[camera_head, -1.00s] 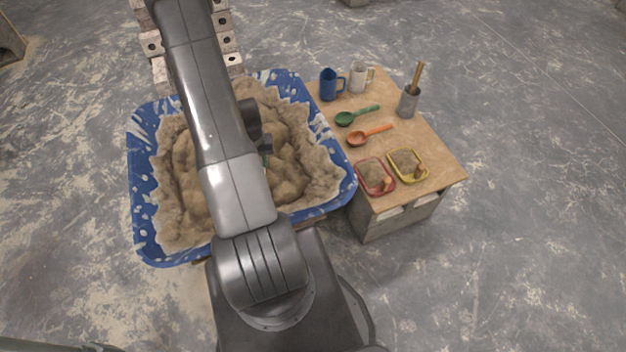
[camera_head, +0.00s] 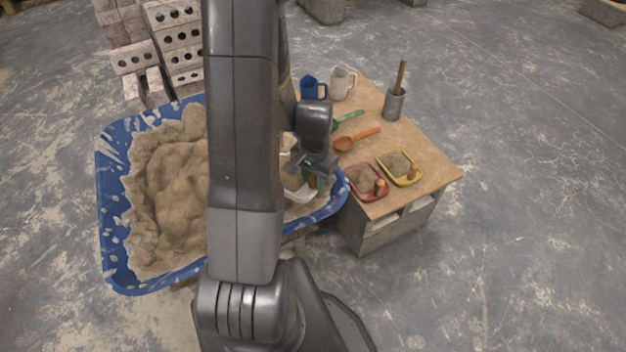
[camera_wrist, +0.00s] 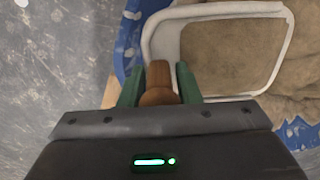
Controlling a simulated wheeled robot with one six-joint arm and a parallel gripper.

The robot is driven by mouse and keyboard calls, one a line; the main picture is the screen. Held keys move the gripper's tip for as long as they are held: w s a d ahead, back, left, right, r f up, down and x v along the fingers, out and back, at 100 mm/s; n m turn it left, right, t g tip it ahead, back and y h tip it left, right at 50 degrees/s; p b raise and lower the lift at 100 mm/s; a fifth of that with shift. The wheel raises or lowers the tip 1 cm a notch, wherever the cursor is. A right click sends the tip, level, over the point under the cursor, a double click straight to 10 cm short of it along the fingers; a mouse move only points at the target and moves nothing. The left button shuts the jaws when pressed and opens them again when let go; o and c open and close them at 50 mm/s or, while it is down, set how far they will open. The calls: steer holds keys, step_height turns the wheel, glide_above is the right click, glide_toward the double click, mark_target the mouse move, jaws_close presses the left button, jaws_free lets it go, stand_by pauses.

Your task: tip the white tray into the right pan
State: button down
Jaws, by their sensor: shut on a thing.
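My gripper (camera_wrist: 160,80) is shut on the wooden handle of the white tray (camera_wrist: 160,33). In the wrist view the tray's white rim frames brown, mortar-like material that looks to lie in it. In the head view the white tray (camera_head: 299,193) shows only in part, beside my gripper (camera_head: 316,178), above the right edge of the blue tub; my arm hides some of it. The right pan is yellow (camera_head: 418,179), holds brown material and stands on the bench. The red pan (camera_head: 352,190) stands to its left, also with brown material.
The blue tub (camera_head: 113,200) of mortar is under and left of my arm. The wooden bench (camera_head: 425,150) bears an orange spoon (camera_head: 345,144), a green spoon, a blue mug (camera_head: 312,89), a white mug (camera_head: 342,84) and a grey cup (camera_head: 394,105) with a stick. Bricks (camera_head: 180,50) are stacked behind.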

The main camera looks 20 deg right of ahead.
steer(key=shift+w+a+r+g+h, duration=0.55)
steer(key=shift+w+r+g, duration=0.25)
steer(key=shift+w+g, duration=0.1)
steer(key=w+r+g+p, duration=0.1)
steer(key=w+a+r+g+h+p, duration=0.2)
steer(key=p, duration=0.1)
steer(key=shift+w+r+g, duration=0.1)
steer(key=shift+r+g, duration=0.2)
steer(key=shift+r, duration=0.05)
steer(key=w+a+r+g+h+p, duration=0.1)
steer(key=w+a+r+g+h, duration=0.1)
steer(key=w+g, duration=0.3)
steer(key=shift+w+a+h+p, duration=0.35)
steer(key=shift+w+a+h, duration=0.15)
steer(key=shift+a+h, duration=0.3)
steer(key=shift+a+r, duration=0.1)
